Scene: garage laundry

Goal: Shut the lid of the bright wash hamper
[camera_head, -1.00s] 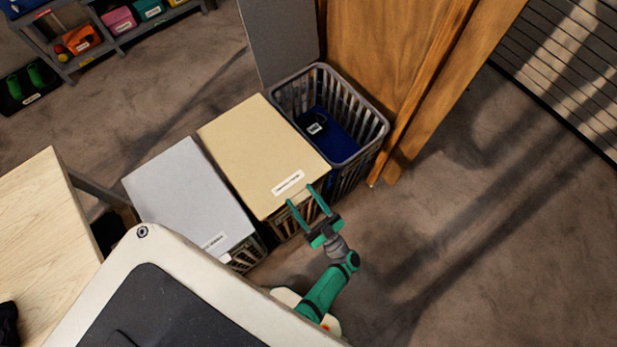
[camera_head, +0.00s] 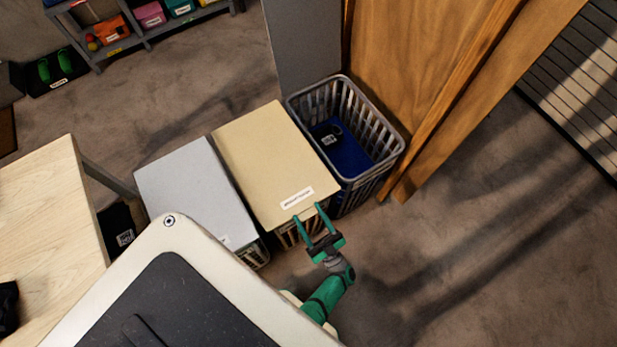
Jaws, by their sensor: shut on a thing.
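Three slatted hampers stand in a row. The middle one has a cream lid (camera_head: 265,155) lying flat over its top, with a white label near the front edge. The left one has a grey lid (camera_head: 190,190), also down. The right hamper (camera_head: 395,150) is open, with blue cloth (camera_head: 345,155) and a dark labelled item inside. A grey panel (camera_head: 302,45), seemingly its lid, stands upright behind it. The label words are too small to read, so I cannot tell which is the bright wash hamper. My green gripper (camera_head: 309,211) is shut on the cream lid's front edge, its fingers spaced apart.
A wooden panel (camera_head: 430,70) stands close beside the open hamper's right side. A pale wooden table (camera_head: 40,210) is at the left. A shelf (camera_head: 140,35) with coloured bins is at the back left. The floor at right (camera_head: 480,250) is clear.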

